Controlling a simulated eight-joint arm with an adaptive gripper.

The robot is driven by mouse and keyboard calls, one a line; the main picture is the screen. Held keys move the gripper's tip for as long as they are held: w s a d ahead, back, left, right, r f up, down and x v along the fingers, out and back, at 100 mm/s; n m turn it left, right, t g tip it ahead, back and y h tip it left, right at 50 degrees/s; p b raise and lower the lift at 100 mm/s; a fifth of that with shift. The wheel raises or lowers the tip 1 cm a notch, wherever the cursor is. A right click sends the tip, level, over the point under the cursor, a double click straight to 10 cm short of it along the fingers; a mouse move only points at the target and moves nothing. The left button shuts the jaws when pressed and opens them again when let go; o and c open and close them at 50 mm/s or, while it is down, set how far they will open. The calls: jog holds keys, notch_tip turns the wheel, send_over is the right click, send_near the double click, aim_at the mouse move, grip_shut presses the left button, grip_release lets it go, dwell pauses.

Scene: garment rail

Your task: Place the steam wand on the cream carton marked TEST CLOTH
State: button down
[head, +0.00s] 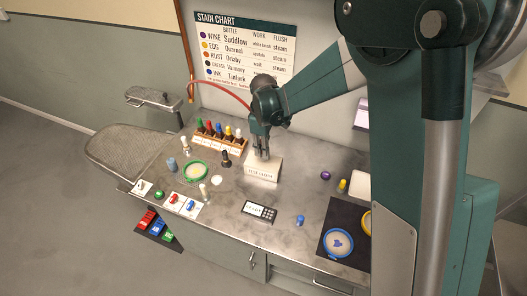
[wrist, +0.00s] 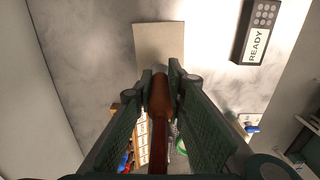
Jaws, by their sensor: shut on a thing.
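My gripper (head: 263,153) is directly over the cream carton (head: 262,172) on the steel bench, its fingertips close to the carton's top. The carton's front bears small print that looks like TEST CLOTH. In the wrist view my gripper (wrist: 162,82) is shut on a brown, rounded piece (wrist: 161,98), which I take to be the steam wand. The pale carton top (wrist: 159,42) shows beyond the fingertips. In the head view the wand is mostly hidden by my fingers, and I cannot tell whether it touches the carton.
A red hose (head: 222,83) arcs from the wall pipe toward my gripper. A bottle rack (head: 219,143), a dark bottle (head: 226,158) and a green-rimmed dish (head: 194,171) stand left of the carton. A keypad box (head: 259,211) lies in front. Bare bench lies right of the carton.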

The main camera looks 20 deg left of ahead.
jog(key=shift+f, duration=0.65)
jog(key=shift+f, duration=0.15)
jog(key=c, duration=2.3)
grip_release()
notch_tip(320, 180, up, 12)
jog(key=shift+r, duration=0.2)
jog(key=shift+d, duration=0.15)
